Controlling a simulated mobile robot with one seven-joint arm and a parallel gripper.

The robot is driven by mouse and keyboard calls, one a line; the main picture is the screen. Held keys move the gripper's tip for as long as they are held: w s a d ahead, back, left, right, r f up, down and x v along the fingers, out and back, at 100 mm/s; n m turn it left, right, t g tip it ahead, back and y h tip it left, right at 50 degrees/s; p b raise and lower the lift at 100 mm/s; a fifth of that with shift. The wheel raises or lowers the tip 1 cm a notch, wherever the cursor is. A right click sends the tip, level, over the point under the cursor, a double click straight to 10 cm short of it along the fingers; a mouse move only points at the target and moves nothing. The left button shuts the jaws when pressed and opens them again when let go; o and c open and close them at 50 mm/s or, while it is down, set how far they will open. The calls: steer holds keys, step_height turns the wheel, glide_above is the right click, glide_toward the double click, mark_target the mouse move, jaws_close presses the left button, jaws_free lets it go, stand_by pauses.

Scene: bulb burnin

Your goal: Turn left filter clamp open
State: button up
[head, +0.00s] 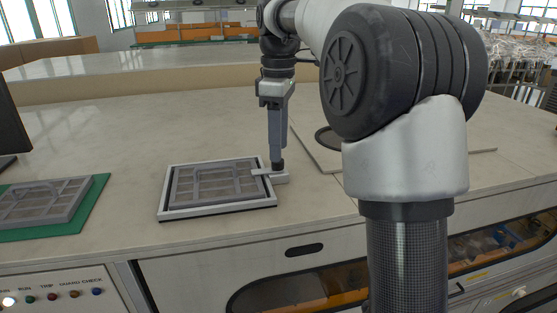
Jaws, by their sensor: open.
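A grey filter with a handle (208,185) sits in a white-rimmed frame (222,209) on the bench. A small light-grey clamp (262,172) is at the frame's right side, with its bar reaching left over the filter's edge. My gripper (277,164) points straight down at the clamp's right end. Its jaws are open, seen edge-on, with the dark tips right at the clamp. I cannot tell if they touch it, and the tips partly hide the clamp's pivot end. No second clamp on this frame is clear to me.
Another grey filter (45,199) lies on a green mat (92,205) at the left. A flat panel with a dark ring (328,138) lies behind my arm at the right. Indicator lights (52,297) line the bench front. The bench behind the frame is clear.

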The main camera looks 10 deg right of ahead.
steer(key=shift+f, duration=1.6)
jaws_close()
